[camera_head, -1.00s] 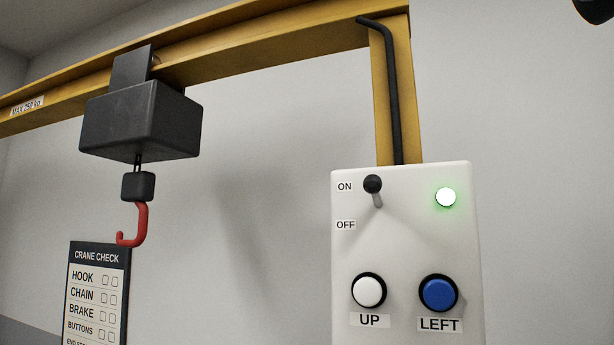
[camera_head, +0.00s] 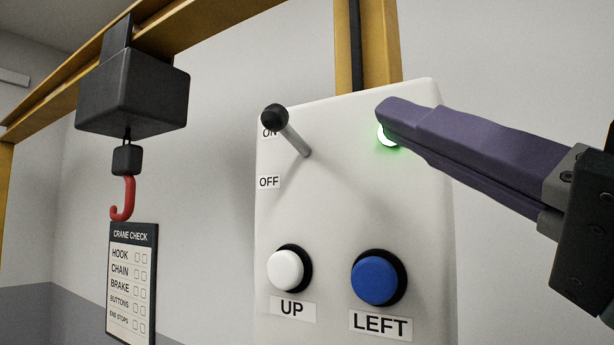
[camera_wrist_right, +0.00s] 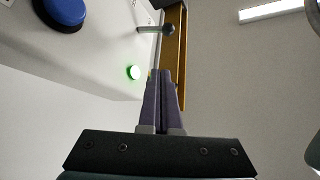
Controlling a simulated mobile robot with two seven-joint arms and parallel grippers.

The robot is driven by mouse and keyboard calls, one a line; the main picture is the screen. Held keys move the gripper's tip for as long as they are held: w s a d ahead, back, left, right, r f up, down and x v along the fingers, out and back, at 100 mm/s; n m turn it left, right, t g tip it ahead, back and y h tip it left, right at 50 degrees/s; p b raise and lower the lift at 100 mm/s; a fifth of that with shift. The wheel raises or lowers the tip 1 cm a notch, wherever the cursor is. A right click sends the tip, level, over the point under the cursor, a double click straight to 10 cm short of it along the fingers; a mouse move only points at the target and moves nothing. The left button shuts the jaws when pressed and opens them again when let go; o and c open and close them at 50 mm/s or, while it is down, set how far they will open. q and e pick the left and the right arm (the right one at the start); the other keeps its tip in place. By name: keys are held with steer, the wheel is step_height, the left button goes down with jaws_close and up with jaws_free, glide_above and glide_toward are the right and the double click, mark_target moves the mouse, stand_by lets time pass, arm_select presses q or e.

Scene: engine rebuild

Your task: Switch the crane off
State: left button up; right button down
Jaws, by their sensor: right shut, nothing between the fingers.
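The crane's toggle switch (camera_head: 276,118) is a grey lever with a black ball, on the white control box (camera_head: 350,215). Its lever tilts up, with the ball over the ON label; the OFF label (camera_head: 269,182) is below. A green lamp (camera_head: 387,136) is lit on the box. My right gripper (camera_head: 385,110) is shut and empty, its purple fingers in front of the box's upper right, partly covering the lamp. Its tips are right of the lever and apart from it. The right wrist view shows the fingers (camera_wrist_right: 161,75), the lamp (camera_wrist_right: 133,72) and the lever (camera_wrist_right: 168,30).
A white UP button (camera_head: 285,270) and a blue LEFT button (camera_head: 375,281) sit below the switch. A black hoist (camera_head: 132,95) with a red hook (camera_head: 124,200) hangs from the yellow beam (camera_head: 210,25). A crane check board (camera_head: 132,280) is at the left.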

mark_target(290, 135)
steer(key=shift+s+d+r, duration=0.15)
steer(key=shift+d+r, duration=0.2)
steer(key=shift+r, duration=0.2)
steer(key=shift+t, duration=0.3)
steer(key=b+x, duration=0.4)
steer(key=b, duration=0.1)
steer(key=shift+w+a+f+b, duration=0.15)
steer(key=shift+w+a+b, duration=0.1)
steer(key=shift+b, duration=0.15)
steer(key=s+r+p+x, duration=0.1)
steer(key=p+x, duration=0.3)
steer(key=x, duration=0.2)
steer(key=f, duration=0.1)
steer(key=a+f, duration=0.1)
steer(key=a+f+p, duration=0.1)
steer(key=f, duration=0.1)
steer(key=shift+s, duration=0.1)
